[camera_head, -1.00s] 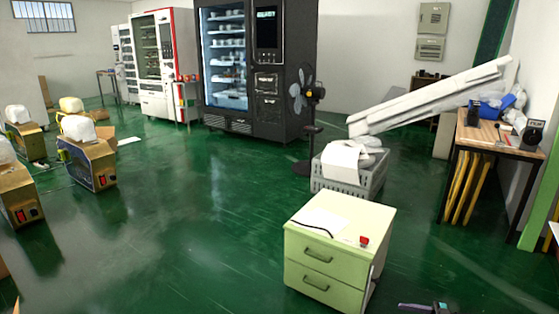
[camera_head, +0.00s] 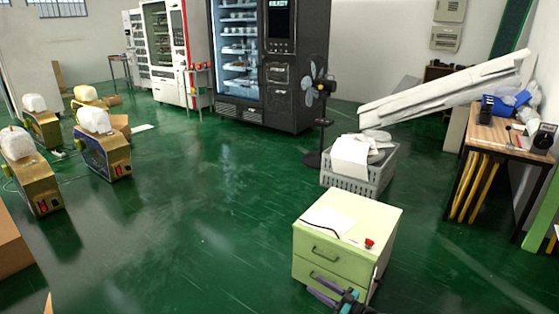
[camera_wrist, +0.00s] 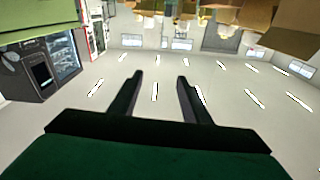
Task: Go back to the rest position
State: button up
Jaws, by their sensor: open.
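My gripper (camera_wrist: 158,95) shows in the wrist view with its two dark fingers apart and nothing between them. Behind the fingers that view shows the pale ceiling with light strips, and the room appears upside down. In the head view my gripper (camera_head: 335,296) shows at the bottom edge, in front of the lower part of the pale green drawer cabinet (camera_head: 325,262). I cannot tell from this view whether it touches the cabinet. No object is seen in its grip.
A white sheet and a red button (camera_head: 369,243) are on the cabinet top. A grey crate (camera_head: 350,185), a black fan (camera_head: 319,105) and a black vending machine (camera_head: 290,90) stand behind. A cluttered table (camera_head: 490,135) is at right. Green floor (camera_head: 200,240) is open at left.

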jog(key=s+d+f+m+g+h+p, duration=0.25)
jog(key=s+f+m+h, duration=0.45)
jog(key=s, duration=0.4)
jog(key=s+d+f+m+g+h+p, duration=0.2)
jog(key=s+f+m+g+h+p, duration=0.25)
jog(key=s+h, duration=0.6)
jog(key=s+a+r+n+g+y, duration=0.1)
jog(key=s+g, duration=0.4)
jog(key=s, duration=0.7)
jog(key=s+a+r+g+y, duration=0.1)
jog(key=s+g, duration=0.4)
jog(key=s, duration=0.8)
jog(key=shift+a+n, duration=0.35)
jog(key=shift+a, duration=0.2)
